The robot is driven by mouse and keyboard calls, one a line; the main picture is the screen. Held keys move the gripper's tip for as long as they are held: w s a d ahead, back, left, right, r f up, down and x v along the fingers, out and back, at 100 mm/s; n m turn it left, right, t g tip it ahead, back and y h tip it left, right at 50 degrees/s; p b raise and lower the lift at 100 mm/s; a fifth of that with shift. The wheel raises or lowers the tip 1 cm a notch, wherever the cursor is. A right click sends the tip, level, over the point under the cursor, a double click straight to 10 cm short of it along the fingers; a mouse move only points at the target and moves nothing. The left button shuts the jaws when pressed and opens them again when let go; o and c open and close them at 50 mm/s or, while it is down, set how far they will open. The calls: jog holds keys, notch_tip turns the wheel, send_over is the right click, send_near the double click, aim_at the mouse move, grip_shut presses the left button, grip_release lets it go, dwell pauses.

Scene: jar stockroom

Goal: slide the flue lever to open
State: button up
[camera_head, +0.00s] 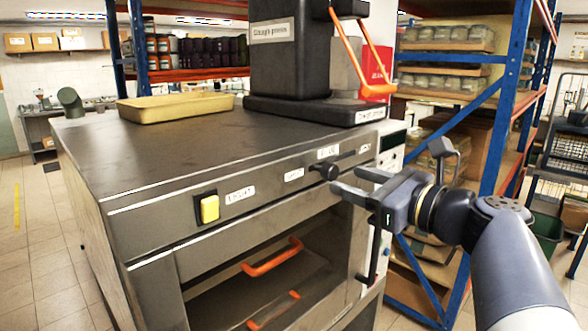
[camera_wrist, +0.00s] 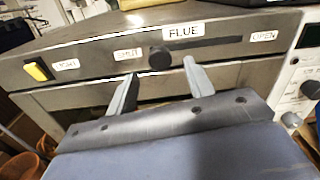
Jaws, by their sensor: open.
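The flue lever is a round black knob (camera_head: 327,172) on the front panel of a dark metal oven (camera_head: 150,215). In the wrist view the knob (camera_wrist: 160,58) sits at the left end of a dark horizontal slot, by the "SHUT" label (camera_wrist: 128,54). The "FLUE" label (camera_wrist: 183,32) is above the slot, and the "OPEN" label (camera_wrist: 264,36) is at its right end. My gripper (camera_head: 346,180) is open in front of the panel. In the wrist view its fingers (camera_wrist: 158,75) point at the panel, one on each side of the knob and slightly below it. Contact cannot be told.
A yellow switch (camera_head: 210,208) is on the panel's left. Below, the oven chamber shows an orange handle (camera_head: 272,257). A dough press (camera_head: 290,60) and a yellowish tray (camera_head: 175,106) stand on top. Blue-framed shelving (camera_head: 500,110) is behind my arm.

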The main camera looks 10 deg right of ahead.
aim_at(335, 173)
jog(key=shift+p+x, duration=0.35)
jog(key=shift+x, duration=2.5)
grip_shut()
